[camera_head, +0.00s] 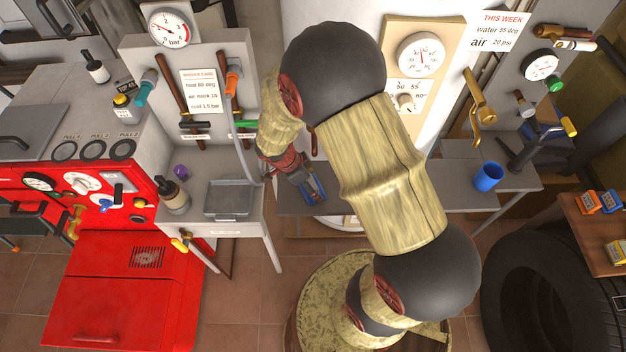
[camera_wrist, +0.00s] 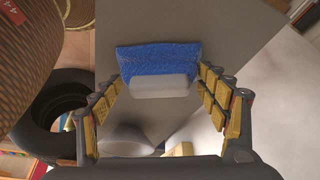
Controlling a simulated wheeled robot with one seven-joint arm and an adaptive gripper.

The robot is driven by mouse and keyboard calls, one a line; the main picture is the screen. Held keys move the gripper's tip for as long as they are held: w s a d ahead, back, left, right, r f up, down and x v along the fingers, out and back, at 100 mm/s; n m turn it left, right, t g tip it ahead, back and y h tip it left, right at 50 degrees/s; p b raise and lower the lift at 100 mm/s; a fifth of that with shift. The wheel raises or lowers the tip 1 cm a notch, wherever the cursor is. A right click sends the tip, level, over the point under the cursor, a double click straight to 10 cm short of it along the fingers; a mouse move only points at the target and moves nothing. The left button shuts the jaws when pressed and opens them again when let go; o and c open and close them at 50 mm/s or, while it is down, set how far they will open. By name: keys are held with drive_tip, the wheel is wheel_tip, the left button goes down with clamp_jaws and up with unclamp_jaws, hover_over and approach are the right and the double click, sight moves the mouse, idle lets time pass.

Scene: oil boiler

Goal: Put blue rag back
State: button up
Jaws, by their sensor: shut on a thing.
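The blue rag (camera_wrist: 158,58) shows at the fingertips of my gripper (camera_wrist: 161,77) in the wrist view, with a pale grey rounded piece (camera_wrist: 160,87) along its near edge. The fingers stand on either side and are shut on it. In the head view my gripper (camera_head: 310,188) is left of the picture's middle, pointing down over a grey shelf (camera_head: 291,205) in front of the white boiler. A little of the blue rag (camera_head: 317,190) shows beside the fingers. Whether the rag touches the shelf cannot be told.
A small grey table (camera_head: 245,228) with a grey tray (camera_head: 229,198) stands left of my gripper. A blue cup (camera_head: 488,177) stands on the right shelf. A red machine (camera_head: 130,300) is at far left and a tyre (camera_head: 535,290) at right. My arm hides part of the boiler.

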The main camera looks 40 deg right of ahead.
drive_tip(key=shift+w+f, duration=0.1)
drive_tip(key=shift+f, duration=0.1)
drive_tip(key=o, duration=1.1)
drive_tip(key=shift+r, duration=0.1)
drive_tip(key=shift+r, duration=0.1)
drive_tip(key=a+r+n+t+p, duration=0.1)
drive_tip(key=a+r+n+p, duration=0.15)
drive_tip(key=r, duration=0.75)
drive_tip(key=a+r+n+p, duration=0.1)
drive_tip(key=a+r+n, duration=0.15)
drive_tip(key=r, duration=0.65)
drive_tip(key=s+a+r+n+t+y, duration=0.1)
drive_tip(key=s+a+r+n+t, duration=0.1)
drive_tip(key=s+r+n, duration=0.2)
drive_tip(key=s+a+r+n+t+y, duration=0.1)
drive_tip(key=s+a+r+n, duration=0.1)
drive_tip(key=s+r+n, duration=0.2)
drive_tip(key=s+a+r+n+t+y, duration=0.2)
drive_tip(key=s+a+r+n, duration=0.1)
drive_tip(key=r+n, duration=0.4)
drive_tip(key=shift+s+r+t, duration=0.15)
drive_tip(key=shift+s+r, duration=0.2)
drive_tip(key=shift+r, duration=0.5)
drive_tip(key=shift+s+r+t, duration=0.15)
drive_tip(key=shift+s+r, duration=0.2)
drive_tip(key=shift+r, duration=0.5)
